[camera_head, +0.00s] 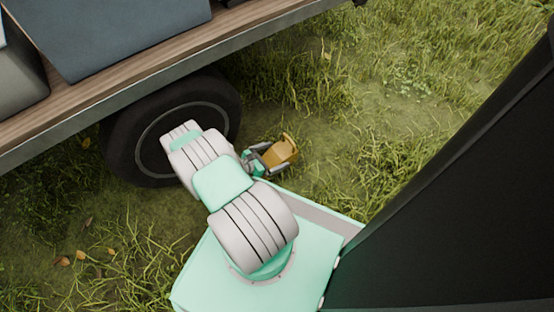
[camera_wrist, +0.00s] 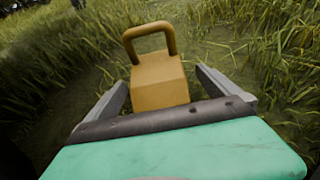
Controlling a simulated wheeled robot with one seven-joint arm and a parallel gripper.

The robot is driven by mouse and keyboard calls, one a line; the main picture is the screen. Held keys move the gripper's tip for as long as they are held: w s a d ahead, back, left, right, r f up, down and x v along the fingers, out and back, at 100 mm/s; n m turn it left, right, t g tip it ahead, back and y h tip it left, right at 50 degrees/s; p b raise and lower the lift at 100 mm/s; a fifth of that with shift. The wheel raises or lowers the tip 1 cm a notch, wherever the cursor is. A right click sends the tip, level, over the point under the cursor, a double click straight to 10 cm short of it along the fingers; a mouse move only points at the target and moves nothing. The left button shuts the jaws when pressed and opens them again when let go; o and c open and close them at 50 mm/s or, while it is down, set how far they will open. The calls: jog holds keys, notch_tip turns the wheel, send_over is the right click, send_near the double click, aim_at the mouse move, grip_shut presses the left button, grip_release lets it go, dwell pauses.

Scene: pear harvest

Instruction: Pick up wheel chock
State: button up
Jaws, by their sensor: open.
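The wheel chock (camera_head: 281,151) is a yellow-orange block with a loop handle. It rests on the ground just right of the trailer's tire in the head view. In the wrist view the chock (camera_wrist: 160,82) stands between my gripper's two fingers, its handle (camera_wrist: 149,38) pointing away at the top. My gripper (camera_wrist: 163,88) is open, with a finger on each side of the chock and a visible gap at each. In the head view my gripper (camera_head: 268,157) reaches the chock from the left. The chock's near lower part is hidden behind my gripper body in the wrist view.
The trailer tire (camera_head: 150,155) stands close left of the chock, under the wooden trailer bed (camera_head: 150,72) with dark containers (camera_head: 120,30) on it. Grass surrounds a bare patch of ground. Open grass (camera_head: 400,80) lies to the right.

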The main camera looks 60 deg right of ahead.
aim_at(279, 152)
jog(key=x, duration=0.2)
jog(key=b+x, duration=0.1)
jog(key=x, duration=0.1)
jog(key=b+x, duration=0.1)
jog(key=x, duration=0.1)
jog(key=shift+w, duration=0.3)
jog(key=c, duration=1.9)
jog(key=shift+c, duration=0.5)
jog(key=shift+r, duration=0.1)
